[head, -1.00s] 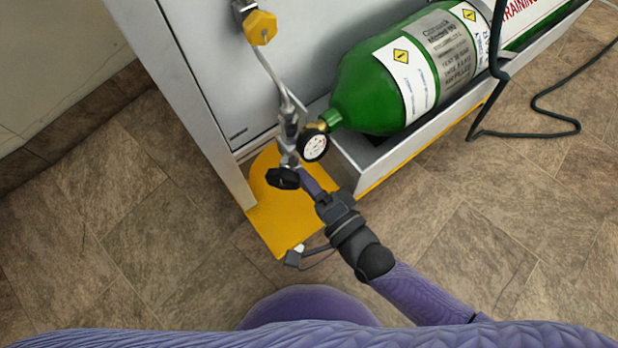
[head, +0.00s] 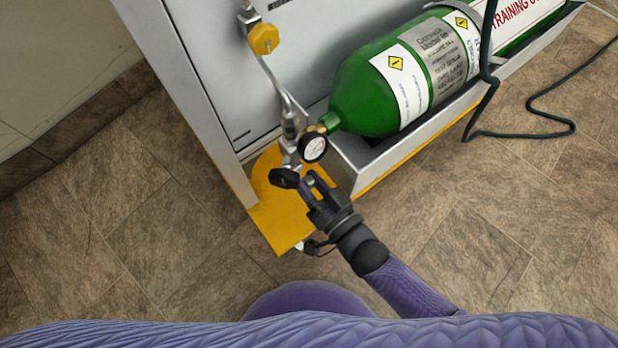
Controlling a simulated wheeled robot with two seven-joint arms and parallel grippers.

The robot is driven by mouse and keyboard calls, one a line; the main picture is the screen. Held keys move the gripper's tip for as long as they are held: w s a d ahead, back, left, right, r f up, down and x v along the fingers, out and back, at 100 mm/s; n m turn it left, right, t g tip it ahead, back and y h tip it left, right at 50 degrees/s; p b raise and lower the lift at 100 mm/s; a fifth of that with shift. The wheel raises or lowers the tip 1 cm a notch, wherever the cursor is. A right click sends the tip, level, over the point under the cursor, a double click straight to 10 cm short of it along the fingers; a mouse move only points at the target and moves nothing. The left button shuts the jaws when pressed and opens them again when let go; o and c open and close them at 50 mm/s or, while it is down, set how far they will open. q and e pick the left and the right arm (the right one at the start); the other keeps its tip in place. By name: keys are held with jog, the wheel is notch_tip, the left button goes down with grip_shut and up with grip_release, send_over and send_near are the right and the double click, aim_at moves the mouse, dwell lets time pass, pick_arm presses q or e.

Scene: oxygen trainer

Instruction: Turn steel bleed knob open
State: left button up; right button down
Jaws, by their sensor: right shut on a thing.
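A green gas cylinder (head: 365,98) lies in a grey trough, with a round white gauge (head: 313,148) and a steel valve assembly (head: 291,130) at its neck. A black knob (head: 285,178) sits at the lower end of the assembly. My right gripper (head: 308,181) is just right of the black knob and below the gauge, with its fingers closed around a small steel part at the assembly's lower end. That part appears to be the steel bleed knob, but the fingers mostly hide it. My left gripper is out of view.
A yellow knob (head: 263,38) is on the grey cabinet panel (head: 215,60) above, joined to the assembly by a steel pipe. A yellow base plate (head: 280,222) lies below. A dark hose (head: 482,95) hangs over the cylinder at right. The tiled floor in front is clear.

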jog(key=n, duration=0.4)
jog(key=shift+n+p, duration=0.3)
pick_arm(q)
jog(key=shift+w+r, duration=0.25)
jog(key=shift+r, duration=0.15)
pick_arm(e)
jog(key=shift+n, duration=2)
jog(key=shift+c, duration=1.7)
grip_release()
pick_arm(q)
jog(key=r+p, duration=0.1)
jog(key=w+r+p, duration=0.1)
jog(key=p, duration=0.1)
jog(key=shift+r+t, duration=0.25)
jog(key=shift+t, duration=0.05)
pick_arm(e)
jog(key=v, duration=1)
